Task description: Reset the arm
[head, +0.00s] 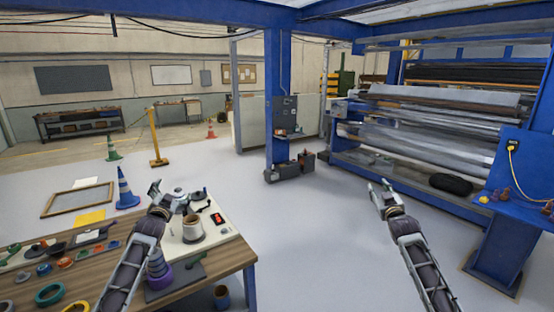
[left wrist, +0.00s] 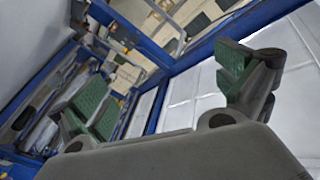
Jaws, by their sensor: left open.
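My left gripper (head: 174,191) is raised over the right part of the wooden workbench (head: 232,262), with its fingers apart and nothing between them. In the left wrist view its green-padded fingertips (left wrist: 165,92) are spread wide, with only the distant hall behind them. My right gripper (head: 378,186) is held out over open grey floor, right of the bench and in front of the roller machine. It is small in the head view, and I cannot tell whether its fingers are apart. I see nothing held in it.
Coloured rings, including a green one (head: 49,294), lie on the bench. A blue cone (head: 126,188) stands behind it. The roller machine (head: 430,130) is at right. The middle floor is clear.

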